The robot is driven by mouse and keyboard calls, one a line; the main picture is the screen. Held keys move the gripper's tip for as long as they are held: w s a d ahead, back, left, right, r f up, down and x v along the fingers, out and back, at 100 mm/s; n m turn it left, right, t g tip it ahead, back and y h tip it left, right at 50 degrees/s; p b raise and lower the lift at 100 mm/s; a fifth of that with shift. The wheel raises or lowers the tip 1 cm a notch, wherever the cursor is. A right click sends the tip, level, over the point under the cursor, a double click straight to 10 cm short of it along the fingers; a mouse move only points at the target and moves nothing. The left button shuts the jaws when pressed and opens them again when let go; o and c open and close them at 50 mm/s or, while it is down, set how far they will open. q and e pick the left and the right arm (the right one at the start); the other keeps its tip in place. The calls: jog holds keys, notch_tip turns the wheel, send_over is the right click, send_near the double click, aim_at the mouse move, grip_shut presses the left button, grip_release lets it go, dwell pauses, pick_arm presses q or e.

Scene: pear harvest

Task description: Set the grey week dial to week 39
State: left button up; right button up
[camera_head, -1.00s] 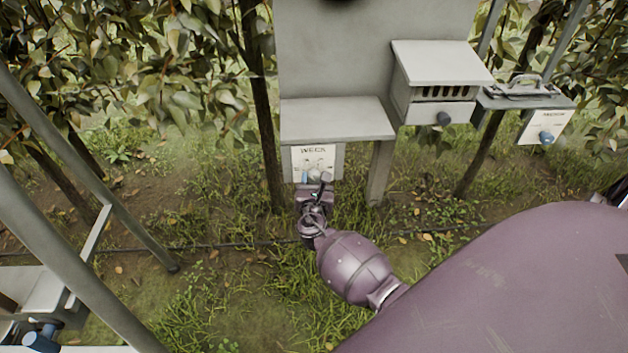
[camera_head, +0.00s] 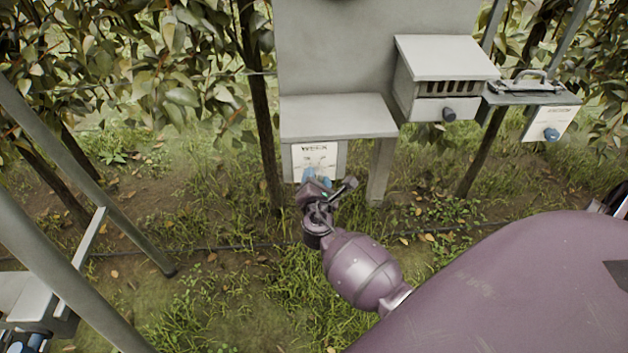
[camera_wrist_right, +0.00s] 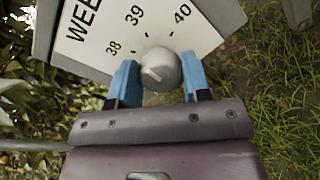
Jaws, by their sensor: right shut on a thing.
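The week dial is a round grey knob (camera_wrist_right: 161,70) on a white plate (camera_wrist_right: 112,38) marked WEEK, with 38, 39 and 40 around it in the right wrist view. A short pale mark shows on the knob; I cannot tell exactly which number it points to. My right gripper (camera_wrist_right: 160,83) has its blue fingers on either side of the knob and is shut on it. In the head view the right gripper (camera_head: 318,178) is at the lower part of the week plate (camera_head: 315,157) and hides the knob. My left gripper is not in view.
A grey shelf (camera_head: 338,117) juts out above the week plate. To its right are a slatted box (camera_head: 445,75) with a dark knob (camera_head: 449,114) and a plate with a blue knob (camera_head: 551,134). Grey posts stand at left. Grass lies below.

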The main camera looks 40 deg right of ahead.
jog(key=m+b, duration=0.1)
jog(key=m, duration=0.1)
jog(key=shift+f+m, duration=0.1)
jog(key=shift+m, duration=0.3)
dwell(0.4)
jog(key=o, duration=0.9)
jog(key=shift+s, duration=0.1)
jog(key=v, duration=1)
jog(key=shift+s+a+p, duration=0.1)
jog(key=shift+s+p, duration=0.25)
